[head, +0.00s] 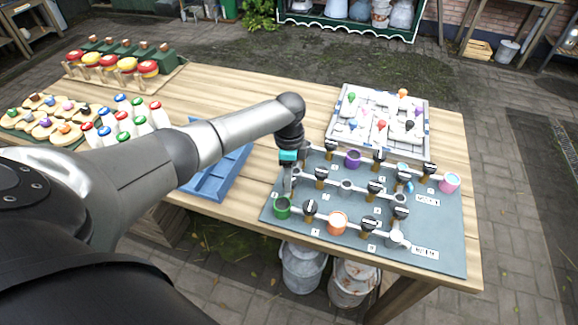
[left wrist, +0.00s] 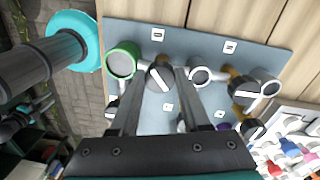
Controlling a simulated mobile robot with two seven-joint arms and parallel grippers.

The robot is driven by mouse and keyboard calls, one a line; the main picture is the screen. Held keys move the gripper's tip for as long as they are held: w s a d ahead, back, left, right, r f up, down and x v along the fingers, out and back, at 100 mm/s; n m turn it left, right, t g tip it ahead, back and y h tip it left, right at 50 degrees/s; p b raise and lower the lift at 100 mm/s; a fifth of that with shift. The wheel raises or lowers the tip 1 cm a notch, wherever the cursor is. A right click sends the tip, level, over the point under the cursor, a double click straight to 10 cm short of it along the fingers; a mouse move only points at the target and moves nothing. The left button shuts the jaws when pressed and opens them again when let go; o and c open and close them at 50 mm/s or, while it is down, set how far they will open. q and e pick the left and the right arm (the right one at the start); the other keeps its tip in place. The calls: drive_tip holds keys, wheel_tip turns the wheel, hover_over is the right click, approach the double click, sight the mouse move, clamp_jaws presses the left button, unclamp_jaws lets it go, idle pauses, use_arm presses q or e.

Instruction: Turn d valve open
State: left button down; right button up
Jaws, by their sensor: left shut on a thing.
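My left gripper (head: 288,190) points down over the left edge of the grey valve board (head: 267,211). In the left wrist view the gripper (left wrist: 154,84) is shut on a dark round valve knob (left wrist: 159,79) with a white bar, which lies slanted there. That knob sits between the green-rimmed cup (left wrist: 122,62) and a white ring joint (left wrist: 200,76). In the head view the gripper mostly hides the knob, just behind the green cup (head: 282,207). The small labels are too small to read, so I cannot tell which valve is d. My right gripper is not in view.
Other black valve knobs (head: 310,209), an orange cup (head: 337,223), a purple cup (head: 352,158) and a pink cup (head: 449,182) crowd the board. A white puzzle tray (head: 338,121) stands behind it. A blue tray (head: 205,185) lies left, partly behind my arm.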

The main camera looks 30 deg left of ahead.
use_arm(q)
drive_tip(key=n+p, duration=0.4)
drive_tip(key=n, duration=0.1)
drive_tip(key=shift+s+r+n, duration=0.1)
drive_tip(key=shift+r+n, duration=0.05)
drive_tip(key=shift+n, duration=0.15)
drive_tip(key=shift+n+p, duration=1.05)
drive_tip(key=shift+n, duration=1.05)
drive_tip(key=shift+c, duration=1.8)
unclamp_jaws()
wheel_tip(320, 180, up, 15)
drive_tip(key=p, duration=0.3)
drive_tip(key=shift+a, duration=0.35)
